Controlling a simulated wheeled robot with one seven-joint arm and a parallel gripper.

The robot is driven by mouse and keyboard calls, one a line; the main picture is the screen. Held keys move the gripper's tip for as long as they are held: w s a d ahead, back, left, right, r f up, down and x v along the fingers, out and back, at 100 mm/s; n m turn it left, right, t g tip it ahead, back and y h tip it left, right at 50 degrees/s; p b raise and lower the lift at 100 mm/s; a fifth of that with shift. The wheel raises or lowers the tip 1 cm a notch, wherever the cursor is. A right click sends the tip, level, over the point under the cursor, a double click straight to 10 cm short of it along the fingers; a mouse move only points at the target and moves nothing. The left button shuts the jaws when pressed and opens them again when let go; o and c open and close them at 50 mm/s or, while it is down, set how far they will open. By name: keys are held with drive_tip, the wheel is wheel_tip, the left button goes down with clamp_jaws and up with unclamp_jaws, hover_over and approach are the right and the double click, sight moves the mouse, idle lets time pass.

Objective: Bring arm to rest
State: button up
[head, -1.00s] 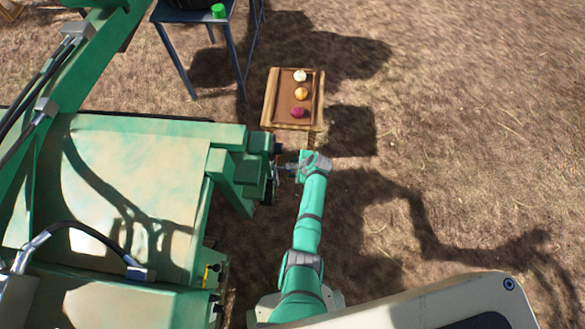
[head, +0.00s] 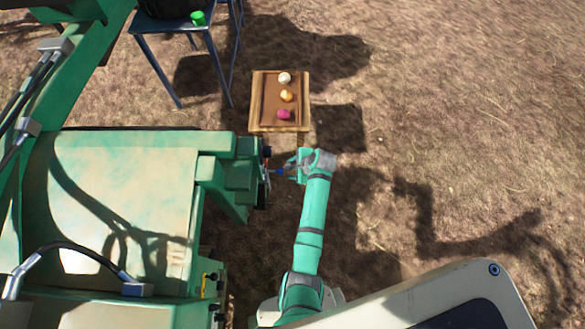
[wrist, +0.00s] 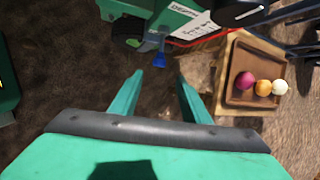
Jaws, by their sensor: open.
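My gripper (wrist: 159,76) is open in the wrist view, its two green fingers apart with nothing between them. A small blue knob or lever (wrist: 160,60) on the green machine lies just beyond the fingertips; I cannot tell how far off it is. In the head view my gripper (head: 286,170) is at the end of my green arm, small and partly hidden by the wrist, beside the right side of the green machine (head: 125,165). The arm reaches forward from the bottom middle of the picture.
A wooden stand with a brown tray (head: 256,105) holds a white, a yellow and a magenta onion, just beyond my gripper. A blue-framed table (head: 158,22) with a green object (head: 198,18) stands farther back. Open dry ground (head: 460,110) lies to the right.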

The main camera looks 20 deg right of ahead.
drive_tip(key=shift+s+d+r, duration=0.3)
drive_tip(key=shift+r, duration=0.05)
drive_tip(key=shift+a, duration=0.1)
idle(0.3)
drive_tip(key=s+a+r+n+t+h, duration=0.1)
drive_tip(key=s+a+n+t+h, duration=0.15)
drive_tip(key=s+n, duration=0.45)
drive_tip(key=s+a+r+n+t+h, duration=0.1)
drive_tip(key=s+a+n+h, duration=0.15)
drive_tip(key=s, duration=0.85)
drive_tip(key=s+a+r+n+t, duration=0.2)
drive_tip(key=s+r, duration=0.3)
drive_tip(key=r, duration=0.4)
drive_tip(key=s+a+r+n+t+y, duration=0.1)
drive_tip(key=s+a+r+n, duration=0.3)
drive_tip(key=r, duration=0.6)
drive_tip(key=s+a+r+n+t, duration=0.3)
drive_tip(key=s+r+n+t, duration=0.1)
drive_tip(key=r, duration=0.6)
drive_tip(key=shift+s+a+r+n+y, duration=0.15)
drive_tip(key=shift+s+a+n+y, duration=0.15)
drive_tip(key=shift+s+n, duration=0.6)
